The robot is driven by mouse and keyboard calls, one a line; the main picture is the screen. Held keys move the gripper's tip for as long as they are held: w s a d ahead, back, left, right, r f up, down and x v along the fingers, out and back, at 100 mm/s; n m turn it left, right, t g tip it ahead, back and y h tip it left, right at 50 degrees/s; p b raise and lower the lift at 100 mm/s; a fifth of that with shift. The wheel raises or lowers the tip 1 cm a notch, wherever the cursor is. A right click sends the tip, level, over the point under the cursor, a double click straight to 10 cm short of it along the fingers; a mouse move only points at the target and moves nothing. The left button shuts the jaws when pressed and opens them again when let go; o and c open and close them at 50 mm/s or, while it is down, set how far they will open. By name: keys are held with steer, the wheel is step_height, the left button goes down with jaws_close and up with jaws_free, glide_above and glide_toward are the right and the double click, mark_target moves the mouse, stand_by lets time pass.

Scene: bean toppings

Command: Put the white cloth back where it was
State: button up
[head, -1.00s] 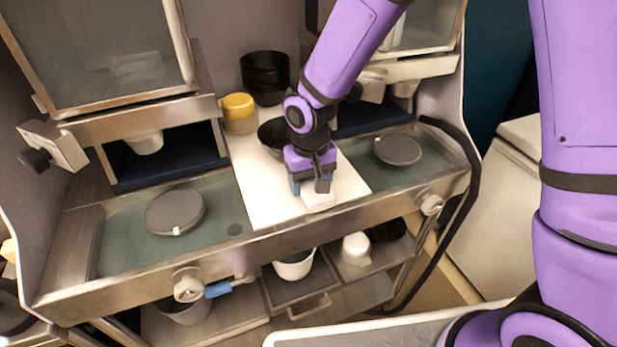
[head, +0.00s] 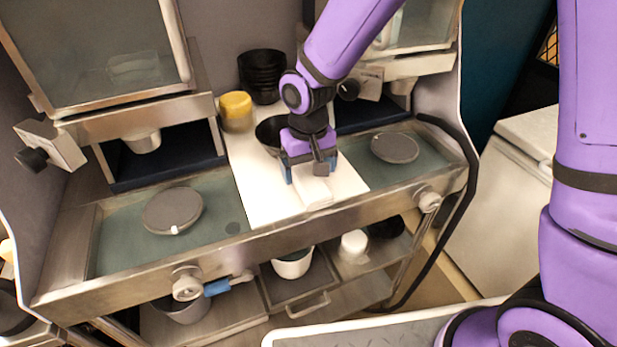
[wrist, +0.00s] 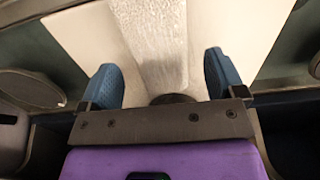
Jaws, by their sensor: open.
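The white cloth (head: 314,194) lies folded in a narrow strip on the white board (head: 262,197), near its front edge, in the head view. In the wrist view the cloth (wrist: 155,38) is a textured pale strip running away between the fingers. My gripper (head: 306,172) is just above and behind the cloth's near part, pointing down. Its blue fingers stand apart, one to each side of the strip, and in the wrist view the gripper (wrist: 163,78) is open with nothing clamped. The cloth's rear end is hidden by the gripper.
A black bowl (head: 270,132) stands right behind my gripper. A yellow-lidded jar (head: 236,108) and stacked black bowls (head: 263,72) are at the back. Round grey lids (head: 172,211) (head: 395,148) lie on both side counters. A metal front rail (head: 270,240) borders the board.

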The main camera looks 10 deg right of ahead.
mark_target(308, 179)
step_height(308, 179, up, 9)
steer(key=s+d+r+m+t, duration=0.1)
steer(key=s+d+r, duration=0.2)
steer(key=d+r, duration=0.35)
steer(key=s+d+r+m+t, duration=0.1)
steer(key=s+d+r+t, duration=0.15)
steer(key=d+r, duration=0.4)
steer(key=s+d+r+m+t, duration=0.1)
steer(key=s+d+r+t, duration=0.1)
steer(key=s+d, duration=0.9)
steer(key=shift+s+d+r, duration=0.3)
steer(key=shift+s+r, duration=0.2)
steer(key=shift+s, duration=0.55)
